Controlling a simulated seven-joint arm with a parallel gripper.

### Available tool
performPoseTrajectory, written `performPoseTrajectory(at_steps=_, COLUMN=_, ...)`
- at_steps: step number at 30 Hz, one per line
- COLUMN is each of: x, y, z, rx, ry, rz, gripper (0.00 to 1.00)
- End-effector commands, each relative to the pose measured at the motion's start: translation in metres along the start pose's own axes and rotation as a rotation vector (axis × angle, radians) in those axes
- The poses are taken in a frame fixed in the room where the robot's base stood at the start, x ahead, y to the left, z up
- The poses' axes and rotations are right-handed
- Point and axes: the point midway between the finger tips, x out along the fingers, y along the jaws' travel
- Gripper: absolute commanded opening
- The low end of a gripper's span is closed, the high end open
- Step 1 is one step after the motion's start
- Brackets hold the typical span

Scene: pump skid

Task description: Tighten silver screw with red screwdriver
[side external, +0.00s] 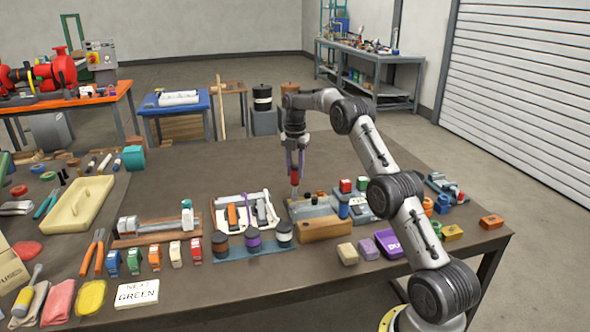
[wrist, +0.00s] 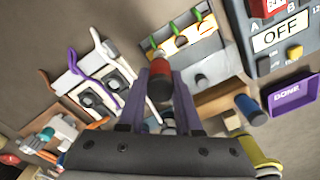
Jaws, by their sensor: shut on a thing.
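My gripper (side external: 296,163) points down over the grey fixture at the middle of the table. Its purple fingers are shut on the red screwdriver (side external: 295,180), whose red handle hangs below the fingertips. In the wrist view, the gripper (wrist: 161,75) holds the red and black handle of the screwdriver (wrist: 160,88). Its shaft and tip cannot be made out clearly. The fixture (wrist: 214,60), with green and orange wires, lies beyond the handle in the wrist view. I cannot single out the silver screw, or tell whether the tip touches it.
A white panel with tools (side external: 222,212) lies left of the fixture. Jars on a blue mat (side external: 226,260) and a wooden block (side external: 325,229) stand in front. A control box reading OFF (wrist: 263,45) and a purple DONE tray (wrist: 291,97) lie to the right. The table behind is clear.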

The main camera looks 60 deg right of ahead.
Motion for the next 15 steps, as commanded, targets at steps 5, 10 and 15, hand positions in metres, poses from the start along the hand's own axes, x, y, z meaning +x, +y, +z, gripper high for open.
performPoseTrajectory(at_steps=5, x=-0.0005, y=0.0002, z=0.0002, rx=0.179, ry=-0.001, rz=0.001, gripper=0.0)
performPoseTrajectory(at_steps=10, x=-0.0004, y=0.0001, z=0.0002, rx=0.232, ry=-0.001, rz=0.001, gripper=0.0)
performPoseTrajectory(at_steps=15, x=-0.0004, y=0.0002, z=0.0002, rx=0.231, ry=-0.001, rz=0.001, gripper=0.0)
